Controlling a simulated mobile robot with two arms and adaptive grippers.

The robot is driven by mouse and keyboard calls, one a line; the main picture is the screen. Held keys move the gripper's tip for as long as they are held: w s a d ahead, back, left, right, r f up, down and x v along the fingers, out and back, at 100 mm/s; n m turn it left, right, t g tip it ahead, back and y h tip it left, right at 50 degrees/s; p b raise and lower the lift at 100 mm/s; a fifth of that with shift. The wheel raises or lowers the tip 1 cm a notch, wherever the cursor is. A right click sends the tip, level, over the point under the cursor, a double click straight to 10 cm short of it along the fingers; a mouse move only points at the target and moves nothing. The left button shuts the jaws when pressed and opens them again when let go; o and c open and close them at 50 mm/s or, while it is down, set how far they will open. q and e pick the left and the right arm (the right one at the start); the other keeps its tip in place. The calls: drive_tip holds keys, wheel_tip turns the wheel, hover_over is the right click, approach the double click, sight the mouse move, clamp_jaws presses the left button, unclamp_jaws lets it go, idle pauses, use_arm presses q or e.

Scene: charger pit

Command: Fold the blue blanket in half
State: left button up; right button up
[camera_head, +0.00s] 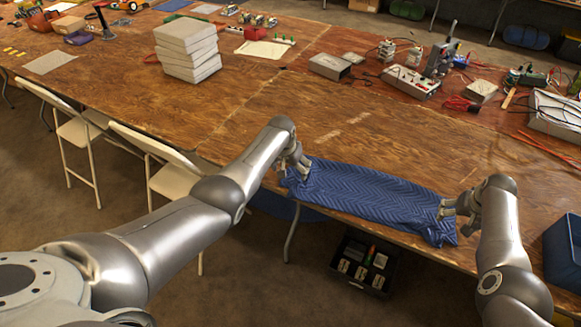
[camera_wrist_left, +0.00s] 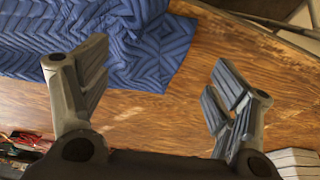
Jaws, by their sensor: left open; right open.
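The blue blanket (camera_head: 365,195) with a zigzag quilted pattern lies in a long narrow strip along the near edge of the wooden table, slightly rumpled at its right end. My left gripper (camera_head: 303,172) is at the blanket's left end. In the left wrist view, my left gripper (camera_wrist_left: 160,100) has its fingers wide apart with bare wood between them, and the blanket (camera_wrist_left: 120,40) lies beyond, mostly past the left finger. My right gripper (camera_head: 445,207) is open at the blanket's right end; whether its fingers touch the cloth is hard to tell.
The wooden table (camera_head: 270,110) is bare behind the blanket. A stack of pale boxes (camera_head: 188,50) stands at the back left. Electronics (camera_head: 410,80) and cables sit at the back right. White folding chairs (camera_head: 160,160) stand at the near left edge. A blue bin (camera_head: 563,250) is at the right.

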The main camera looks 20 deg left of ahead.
wheel_tip(320, 180, up, 2)
drive_tip(key=shift+r+p, duration=0.2)
drive_tip(key=shift+p, duration=0.65)
